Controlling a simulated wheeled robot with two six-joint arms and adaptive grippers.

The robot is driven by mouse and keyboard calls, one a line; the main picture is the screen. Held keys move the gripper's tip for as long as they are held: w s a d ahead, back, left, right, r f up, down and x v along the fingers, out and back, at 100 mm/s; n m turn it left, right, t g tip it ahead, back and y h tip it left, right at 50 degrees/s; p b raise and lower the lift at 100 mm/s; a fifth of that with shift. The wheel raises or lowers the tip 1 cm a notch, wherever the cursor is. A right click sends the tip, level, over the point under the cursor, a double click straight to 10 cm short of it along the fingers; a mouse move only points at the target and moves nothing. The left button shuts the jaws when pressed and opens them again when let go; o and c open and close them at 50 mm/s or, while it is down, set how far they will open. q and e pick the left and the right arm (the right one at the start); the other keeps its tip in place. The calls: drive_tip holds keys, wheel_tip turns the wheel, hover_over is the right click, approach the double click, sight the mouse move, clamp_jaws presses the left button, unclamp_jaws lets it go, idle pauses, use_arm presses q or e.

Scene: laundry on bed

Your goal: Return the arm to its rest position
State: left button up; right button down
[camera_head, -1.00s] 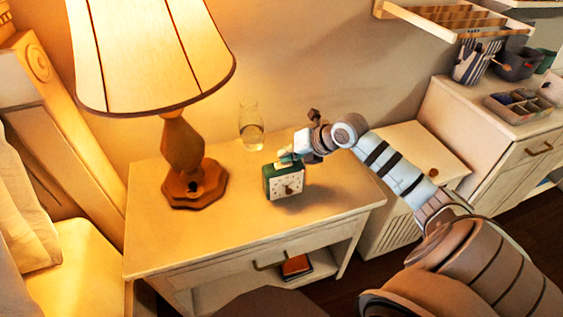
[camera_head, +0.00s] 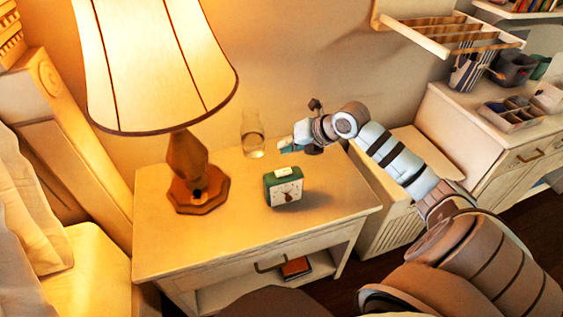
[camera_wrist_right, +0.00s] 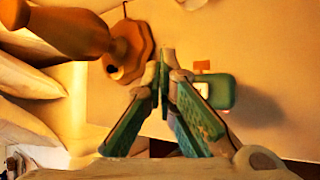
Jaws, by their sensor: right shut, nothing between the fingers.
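My right gripper (camera_head: 283,148) is above the nightstand (camera_head: 232,239), a little higher than the green and white alarm clock (camera_head: 284,187) and apart from it. In the right wrist view its fingers (camera_wrist_right: 163,62) meet at the tips with nothing between them. The clock stands upright on the nightstand top; the wrist view shows its green casing (camera_wrist_right: 220,92) beside the fingers. My right arm reaches in from the lower right. My left gripper does not show.
A lit lamp (camera_head: 184,170) stands on the nightstand left of the clock, and a glass carafe (camera_head: 252,136) stands at the back near the wall. The bed (camera_head: 75,270) is at left. A dresser (camera_head: 455,125) and a wall shelf (camera_head: 440,40) are at right.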

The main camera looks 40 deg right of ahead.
drive_tip(key=shift+f, duration=0.15)
drive_tip(key=s+a+f+m+g, duration=0.3)
drive_tip(key=s+a+f+m, duration=0.65)
drive_tip(key=s+f, duration=0.2)
drive_tip(key=s+a+f+m+g+h, duration=0.1)
drive_tip(key=s+a+f+m+h, duration=0.1)
drive_tip(key=s+m, duration=0.7)
drive_tip(key=s+a+f+m+g+h, duration=0.1)
drive_tip(key=s+a+m, duration=0.1)
drive_tip(key=s+m, duration=0.75)
wheel_tip(320, 180, down, 18)
drive_tip(key=w+d+f+m+g, duration=0.1)
drive_tip(key=d+m, duration=0.1)
drive_tip(key=s+f+g, duration=0.1)
drive_tip(key=s+f, duration=1.2)
drive_tip(key=s, duration=0.1)
drive_tip(key=shift+s+f+g, duration=0.3)
